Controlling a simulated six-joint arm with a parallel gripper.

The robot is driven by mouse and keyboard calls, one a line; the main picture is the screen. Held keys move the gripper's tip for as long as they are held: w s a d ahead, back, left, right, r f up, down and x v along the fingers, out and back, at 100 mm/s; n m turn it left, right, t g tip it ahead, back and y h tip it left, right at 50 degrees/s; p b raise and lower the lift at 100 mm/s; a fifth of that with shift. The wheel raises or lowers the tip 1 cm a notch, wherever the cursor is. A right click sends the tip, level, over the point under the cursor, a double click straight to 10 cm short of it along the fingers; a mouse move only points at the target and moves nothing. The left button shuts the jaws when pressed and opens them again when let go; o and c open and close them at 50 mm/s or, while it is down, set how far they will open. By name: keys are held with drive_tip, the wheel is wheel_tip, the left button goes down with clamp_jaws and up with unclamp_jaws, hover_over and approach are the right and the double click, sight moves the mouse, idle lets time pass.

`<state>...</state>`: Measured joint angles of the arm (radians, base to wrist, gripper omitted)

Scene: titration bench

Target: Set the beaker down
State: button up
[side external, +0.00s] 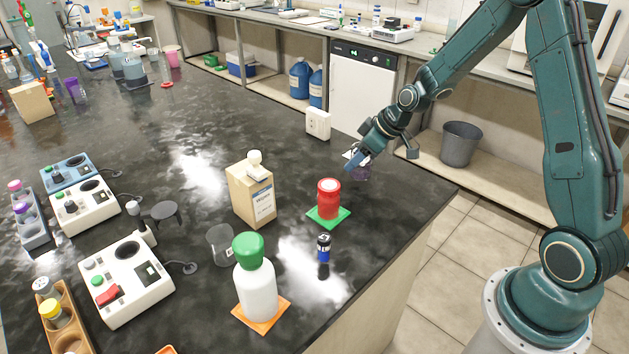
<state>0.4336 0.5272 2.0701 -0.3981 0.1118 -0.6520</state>
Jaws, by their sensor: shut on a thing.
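My gripper (356,159) is at the far right edge of the dark bench, behind the red bottle. It is shut on a small see-through beaker with a purple tint (362,173). The fingers and wrist cover part of the beaker. I cannot tell whether its base touches the bench top or hangs just above it. Another clear, empty-looking beaker (220,246) stands on the bench left of the green-capped white bottle.
A red bottle (328,199) on a green mat and a white socket box (318,124) are nearest my gripper. A tan bottle (251,194), a white bottle (256,287) on an orange mat and a small dark vial (323,248) stand nearby. The bench behind the tan bottle is clear.

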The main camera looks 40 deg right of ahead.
drive_tip(key=shift+f, duration=1.35)
drive_tip(key=shift+f, duration=0.1)
drive_tip(key=o, duration=1)
drive_tip(key=shift+s+r, duration=0.1)
drive_tip(key=shift+r, duration=0.25)
drive_tip(key=shift+v, duration=5.75)
